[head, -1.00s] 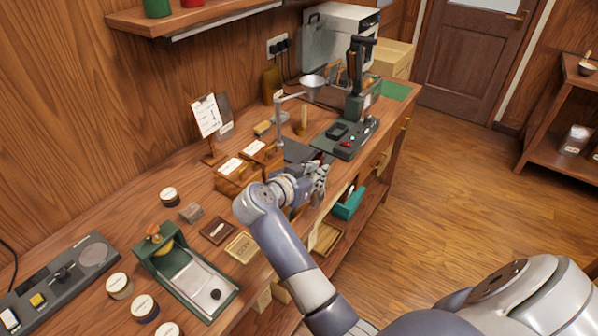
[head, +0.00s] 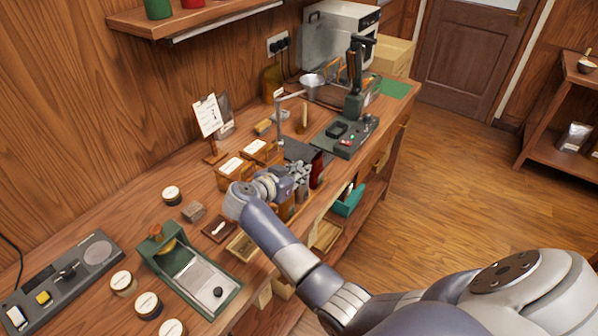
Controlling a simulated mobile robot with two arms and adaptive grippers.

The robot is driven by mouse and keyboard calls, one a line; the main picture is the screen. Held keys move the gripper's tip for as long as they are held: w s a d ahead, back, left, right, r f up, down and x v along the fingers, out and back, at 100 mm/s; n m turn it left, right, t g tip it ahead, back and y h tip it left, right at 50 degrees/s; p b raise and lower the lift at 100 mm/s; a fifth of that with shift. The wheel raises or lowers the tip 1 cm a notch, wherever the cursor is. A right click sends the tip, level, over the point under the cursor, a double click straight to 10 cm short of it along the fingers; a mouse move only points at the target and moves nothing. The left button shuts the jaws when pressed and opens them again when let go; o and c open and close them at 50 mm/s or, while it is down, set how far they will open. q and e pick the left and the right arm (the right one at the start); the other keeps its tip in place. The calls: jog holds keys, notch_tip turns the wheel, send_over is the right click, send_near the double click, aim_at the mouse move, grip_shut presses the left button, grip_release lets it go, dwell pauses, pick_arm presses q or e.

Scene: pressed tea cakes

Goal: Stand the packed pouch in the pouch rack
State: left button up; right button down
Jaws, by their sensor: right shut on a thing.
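My right gripper (head: 299,178) is over the front part of the bench, shut on a dark red upright piece that I take to be the packed pouch (head: 318,168). The pouch shows just right of the fingers, and the hand hides part of it. I cannot tell whether its bottom touches the bench. A slatted wooden piece (head: 334,70), possibly the pouch rack, stands at the back of the bench, partly hidden by the dark green press. My left gripper is not in view.
The dark green press (head: 354,108) stands beyond the gripper. A teal bin (head: 349,200) sits below the front edge.

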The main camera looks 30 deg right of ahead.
jog(key=shift+f, duration=0.1)
jog(key=c, duration=1.6)
grip_release()
jog(key=shift+o, duration=0.2)
jog(key=shift+s+a+r+p, duration=0.1)
jog(key=shift+a+r+p, duration=0.15)
jog(key=shift+r+p, duration=0.05)
jog(key=p+v, duration=0.5)
jog(key=v, duration=0.1)
jog(key=shift+s+a+r, duration=0.1)
jog(key=shift+s+a, duration=0.1)
jog(key=shift+a, duration=0.25)
